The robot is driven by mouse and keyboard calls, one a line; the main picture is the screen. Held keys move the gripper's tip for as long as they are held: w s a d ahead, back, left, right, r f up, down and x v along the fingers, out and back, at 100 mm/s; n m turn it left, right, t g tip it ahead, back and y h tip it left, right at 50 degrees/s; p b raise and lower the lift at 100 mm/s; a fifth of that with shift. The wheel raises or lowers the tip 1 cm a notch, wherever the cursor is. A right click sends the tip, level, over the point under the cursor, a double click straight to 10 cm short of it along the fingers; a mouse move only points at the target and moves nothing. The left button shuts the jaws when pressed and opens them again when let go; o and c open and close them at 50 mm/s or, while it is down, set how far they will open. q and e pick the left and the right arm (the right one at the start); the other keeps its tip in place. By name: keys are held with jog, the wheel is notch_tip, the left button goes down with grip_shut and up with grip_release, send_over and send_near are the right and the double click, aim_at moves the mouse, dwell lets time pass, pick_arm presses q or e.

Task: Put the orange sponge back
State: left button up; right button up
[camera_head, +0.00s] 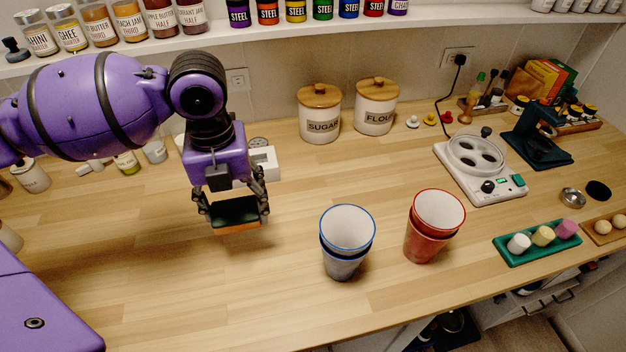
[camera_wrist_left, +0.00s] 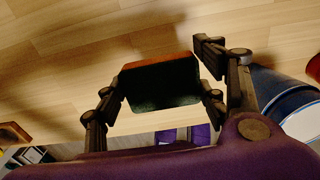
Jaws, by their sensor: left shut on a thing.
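My left gripper (camera_head: 236,209) is shut on the orange sponge (camera_head: 238,228), which has a dark green top layer and an orange lower layer. It holds the sponge level over the left part of the wooden counter. The sponge (camera_wrist_left: 160,88) also shows between the two fingers in the left wrist view, its dark face towards the camera. I cannot tell exactly how high it is above the wood. My right gripper is not in view.
Blue-rimmed stacked cups (camera_head: 346,240) and red-rimmed stacked cups (camera_head: 433,225) stand right of the gripper. A white device (camera_head: 263,162) is behind it. Sugar (camera_head: 320,115) and flour (camera_head: 375,108) canisters stand by the wall. A green tray (camera_head: 514,253) holds small cylinders.

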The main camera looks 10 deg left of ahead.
pick_arm(q)
jog(key=w+f, duration=0.4)
jog(key=w, duration=0.1)
jog(key=w+a+f, duration=0.1)
jog(key=w+f, duration=0.1)
jog(key=shift+w+a+f+b, duration=0.1)
jog(key=shift+w+f+b, duration=0.1)
jog(key=shift+f+b, duration=0.15)
jog(key=shift+w+f, duration=0.2)
jog(key=shift+f, duration=1.6)
jog(key=shift+f, duration=0.1)
jog(key=shift+f, duration=0.15)
jog(key=o, duration=1.2)
jog(key=shift+a, duration=0.1)
notch_tip(320, 180, up, 12)
jog(key=shift+r, duration=0.25)
